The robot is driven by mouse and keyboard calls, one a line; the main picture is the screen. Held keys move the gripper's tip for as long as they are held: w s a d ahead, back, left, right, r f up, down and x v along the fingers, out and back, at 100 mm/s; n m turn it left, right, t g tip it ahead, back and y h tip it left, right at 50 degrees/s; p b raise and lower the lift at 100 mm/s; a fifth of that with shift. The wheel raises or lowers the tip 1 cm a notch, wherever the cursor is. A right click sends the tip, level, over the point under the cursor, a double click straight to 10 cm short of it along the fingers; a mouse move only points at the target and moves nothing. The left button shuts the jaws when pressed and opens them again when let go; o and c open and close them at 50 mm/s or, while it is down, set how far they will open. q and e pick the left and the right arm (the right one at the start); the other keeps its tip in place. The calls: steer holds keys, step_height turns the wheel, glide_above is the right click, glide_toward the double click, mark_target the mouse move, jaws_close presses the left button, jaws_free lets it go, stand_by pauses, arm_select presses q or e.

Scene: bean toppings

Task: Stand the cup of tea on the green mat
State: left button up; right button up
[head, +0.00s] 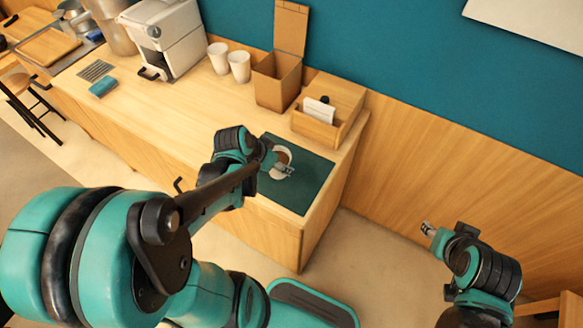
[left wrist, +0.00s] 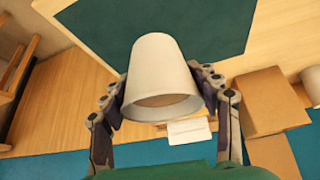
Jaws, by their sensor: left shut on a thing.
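The cup of tea (head: 283,154) is white with brown tea in it. In the head view it appears over the green mat (head: 309,194), at the right end of the counter. My left gripper (head: 279,168) is shut on the cup. In the left wrist view the cup (left wrist: 162,62) sits between both fingers of the left gripper (left wrist: 162,92), with the mat (left wrist: 205,25) behind its base. I cannot tell whether the base touches the mat. My right gripper (head: 429,229) is empty, away to the right of the counter; its finger opening is too small to judge.
A wooden box (head: 318,131) with a white card stands just behind the mat. An open cardboard box (head: 274,88), two white cups (head: 239,67) and a coffee machine (head: 165,38) stand further left.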

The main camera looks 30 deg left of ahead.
arm_select(q)
steer(key=s+a+r+m+h+p, duration=0.1)
steer(key=s+a+r+m+h, duration=0.1)
steer(key=s+a+r+m, duration=0.3)
steer(key=shift+n+g, duration=0.4)
steer(key=shift+n, duration=0.3)
steer(key=w+f+b, duration=0.1)
steer(key=w+f, duration=0.1)
steer(key=w, duration=0.1)
steer(key=w+f+b, duration=0.2)
steer(key=w+f, duration=0.1)
steer(key=w, duration=0.1)
steer(key=w+f+b, duration=0.1)
steer(key=w+f, duration=0.2)
steer(key=shift+w+d+f, duration=0.1)
steer(key=shift+w+d, duration=0.1)
steer(key=shift+d, duration=0.15)
step_height(320, 180, down, 4)
steer(key=shift+b, duration=1.25)
steer(key=o, duration=1.3)
